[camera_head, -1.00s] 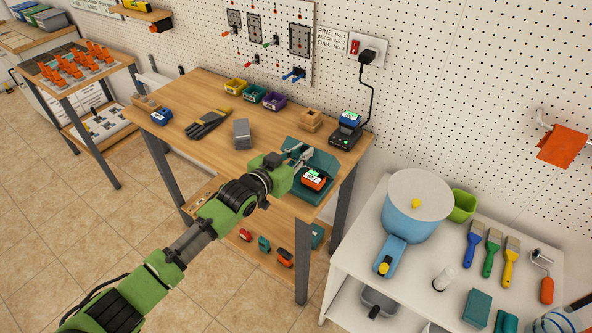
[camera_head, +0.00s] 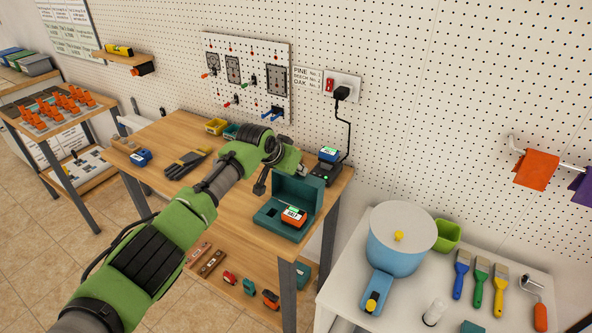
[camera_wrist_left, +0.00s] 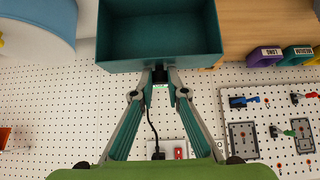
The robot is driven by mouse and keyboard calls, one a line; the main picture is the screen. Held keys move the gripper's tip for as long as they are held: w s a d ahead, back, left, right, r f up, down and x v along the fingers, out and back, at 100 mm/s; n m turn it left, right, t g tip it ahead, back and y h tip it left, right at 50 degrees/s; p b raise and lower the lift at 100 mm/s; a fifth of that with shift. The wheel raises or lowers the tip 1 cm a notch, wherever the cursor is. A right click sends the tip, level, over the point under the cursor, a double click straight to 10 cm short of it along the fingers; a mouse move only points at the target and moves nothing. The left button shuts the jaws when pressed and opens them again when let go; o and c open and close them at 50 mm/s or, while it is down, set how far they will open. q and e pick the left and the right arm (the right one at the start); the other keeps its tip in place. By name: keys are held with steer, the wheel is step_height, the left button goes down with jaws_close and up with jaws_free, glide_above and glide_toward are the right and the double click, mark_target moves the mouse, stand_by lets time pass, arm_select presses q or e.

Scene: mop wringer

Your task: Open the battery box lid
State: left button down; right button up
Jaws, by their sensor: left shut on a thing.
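The teal battery box (camera_head: 273,228) sits near the right front corner of the wooden workbench. Its lid (camera_head: 301,194) is raised and stands up at the back of the box. An orange battery (camera_head: 294,216) with a white and green label lies inside. My left gripper (camera_head: 293,167) is at the top of the raised lid, partly hidden behind it. In the left wrist view its fingers (camera_wrist_left: 160,73) close together at the edge of the teal lid (camera_wrist_left: 160,35), shut on it; the exact contact is partly hidden. My right gripper is not in view.
A black charger (camera_head: 325,173) with a blue battery stands right behind the box, its cord running to the wall outlet. Gloves (camera_head: 187,163) and small bins (camera_head: 216,126) lie further left.

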arm_select(q)
steer(key=shift+w+d+r, duration=0.35)
steer(key=shift+w+r, duration=0.15)
steer(key=shift+r, duration=0.05)
steer(key=c, duration=2)
jaws_free()
steer(key=shift+f, duration=0.25)
steer(key=shift+s+a+f, duration=0.1)
steer(key=shift+v, duration=0.8)
steer(key=v, duration=1)
steer(key=shift+s+r, duration=0.1)
steer(key=shift+r, duration=0.1)
